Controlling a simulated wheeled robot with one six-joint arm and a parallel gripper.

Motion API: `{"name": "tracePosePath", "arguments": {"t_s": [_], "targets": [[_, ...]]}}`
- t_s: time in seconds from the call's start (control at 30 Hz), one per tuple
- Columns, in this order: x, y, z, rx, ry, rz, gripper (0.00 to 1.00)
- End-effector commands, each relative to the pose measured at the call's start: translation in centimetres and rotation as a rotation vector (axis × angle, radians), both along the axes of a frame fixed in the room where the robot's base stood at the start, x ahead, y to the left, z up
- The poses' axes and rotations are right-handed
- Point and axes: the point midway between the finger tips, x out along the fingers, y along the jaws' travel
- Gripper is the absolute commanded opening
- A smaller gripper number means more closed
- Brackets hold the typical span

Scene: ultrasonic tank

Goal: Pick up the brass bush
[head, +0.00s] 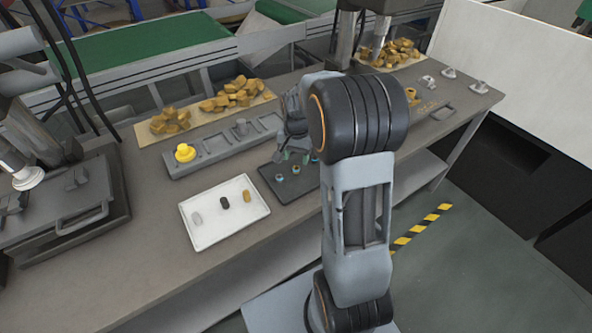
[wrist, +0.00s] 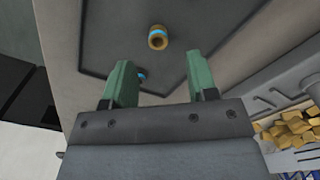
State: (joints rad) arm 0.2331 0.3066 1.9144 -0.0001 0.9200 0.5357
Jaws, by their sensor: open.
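A brass-coloured bush (wrist: 157,38) with a light blue band and a dark bore sits on a dark tray (wrist: 105,40) in the wrist view. It lies just beyond my open gripper (wrist: 158,75), roughly centred between the two green fingers and apart from them. A second blue-banded piece (wrist: 141,76) is mostly hidden behind the left finger. In the head view my gripper (head: 294,156) is over the dark tray (head: 300,190), where small blue-topped pieces (head: 280,178) stand. My arm hides part of that tray. Nothing is held.
A white tray (head: 187,212) holds a grey, a black and a brass-coloured piece. A grey fixture bar (head: 215,153) with a yellow knob (head: 185,152) runs behind. Brass parts (head: 235,95) lie in piles at the back. The bench front near the white tray is clear.

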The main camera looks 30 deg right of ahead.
Motion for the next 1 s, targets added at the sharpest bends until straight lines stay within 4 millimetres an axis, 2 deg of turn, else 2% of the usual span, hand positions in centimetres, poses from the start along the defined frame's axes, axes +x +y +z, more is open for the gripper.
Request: {"name": "tracePosePath", "arguments": {"t_s": [0.3, 0.67, 1.0], "targets": [[-0.4, 0.1, -4.1, 0.001, 0.002, 0.001, 0.53], [-0.3, 0.1, -4.7, 0.0, 0.0, 0.001, 0.53], [-0.3, 0.1, -4.7, 0.0, 0.0, 0.001, 0.21]]}}
